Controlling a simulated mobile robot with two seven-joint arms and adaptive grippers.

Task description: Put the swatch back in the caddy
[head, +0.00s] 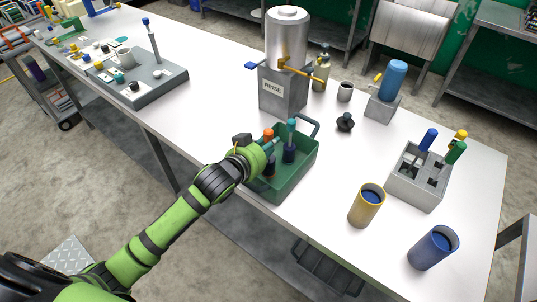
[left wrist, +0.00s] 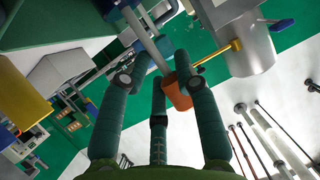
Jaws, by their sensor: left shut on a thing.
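The caddy (head: 308,169) is a green open box with a grey-blue handle, on the table in front of the rinse tank. My left gripper (head: 272,146) reaches over its left side, fingers shut. An orange piece, seemingly the swatch's handle (head: 269,133), shows at the fingers. In the left wrist view the orange piece (left wrist: 178,92) sits between the fingers of my left gripper (left wrist: 165,85). The rest of the swatch is hard to make out; a dark block shows below the gripper. A dark blue piece with a teal top (head: 290,148) stands in the caddy. My right gripper is out of view.
The metal rinse tank (head: 285,70) with a yellow tap stands behind the caddy. A yellow cup (head: 366,206), a blue cup (head: 433,248) and a grey rack (head: 416,180) with coloured pieces stand right. A grey board (head: 140,85) lies left. White table shows between them.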

